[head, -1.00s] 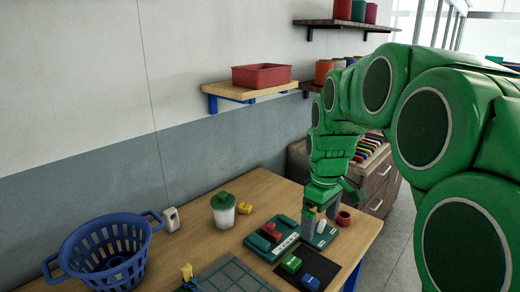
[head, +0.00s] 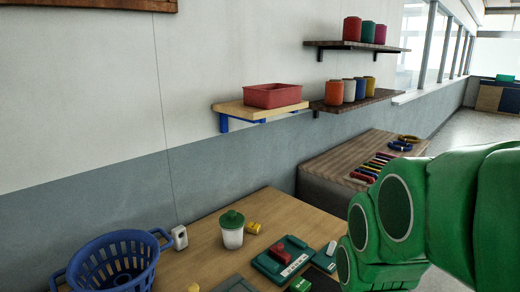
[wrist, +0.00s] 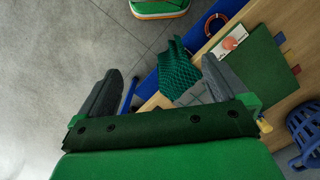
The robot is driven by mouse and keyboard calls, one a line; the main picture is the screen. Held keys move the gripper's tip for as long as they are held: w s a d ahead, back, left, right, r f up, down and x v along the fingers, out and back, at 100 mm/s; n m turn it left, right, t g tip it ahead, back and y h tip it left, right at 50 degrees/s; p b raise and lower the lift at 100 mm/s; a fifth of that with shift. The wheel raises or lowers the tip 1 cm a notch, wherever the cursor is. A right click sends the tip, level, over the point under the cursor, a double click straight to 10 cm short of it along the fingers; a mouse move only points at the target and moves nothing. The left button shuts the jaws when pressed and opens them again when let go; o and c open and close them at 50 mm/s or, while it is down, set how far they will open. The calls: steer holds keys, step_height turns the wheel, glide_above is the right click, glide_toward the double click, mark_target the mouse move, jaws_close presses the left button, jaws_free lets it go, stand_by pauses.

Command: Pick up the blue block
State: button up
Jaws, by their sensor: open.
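I cannot make out a blue block in either view. My gripper (wrist: 157,80) is open and empty in the wrist view, its two grey fingers wide apart above the grey floor and near a table edge. It does not show in the head view, where only green links of my arm appear at the right.
A blue basket (head: 103,258) and a white jar with a green lid (head: 232,232) stand on the table. Wall shelves hold a red bin (head: 273,95) and several spools. A wooden cabinet (head: 345,157) stands behind. The wrist view shows a green net (wrist: 178,72) and a green mat (wrist: 260,68).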

steer(key=shift+m, duration=0.6)
steer(key=s, duration=0.2)
steer(key=s+f, duration=0.1)
steer(key=s, duration=0.1)
steer(key=shift+f, duration=0.15)
steer(key=c, duration=0.5)
steer(key=shift+o, duration=0.2)
steer(key=w+a+f+m+y, duration=0.25)
steer(key=w+m+y, duration=0.2)
steer(key=w, duration=0.35)
steer(key=w+a+f+m+y, duration=0.2)
steer(key=w+f+m+y, duration=0.25)
steer(key=w, duration=0.45)
steer(key=w+d+f+m+t+y, duration=0.1)
steer(key=w+d+f+m+t, duration=0.1)
steer(key=w+d+f+m, duration=0.1)
steer(key=w+d+f+m+t+y, duration=0.1)
steer(key=w+d+f+m+t, duration=0.1)
steer(key=w+d+m, duration=0.3)
steer(key=w+d+f+m+t+y, duration=0.1)
steer(key=w+d+f+m+t, duration=0.1)
steer(key=w+d+f+m, duration=0.2)
steer(key=shift+d+f+m+t, duration=0.25)
steer(key=shift+d+m+t, duration=0.15)
steer(key=shift+m, duration=0.3)
steer(key=shift+f+x, duration=0.2)
steer(key=shift+x, duration=1.75)
steer(key=shift+f+x, duration=0.2)
steer(key=shift+x, duration=1.75)
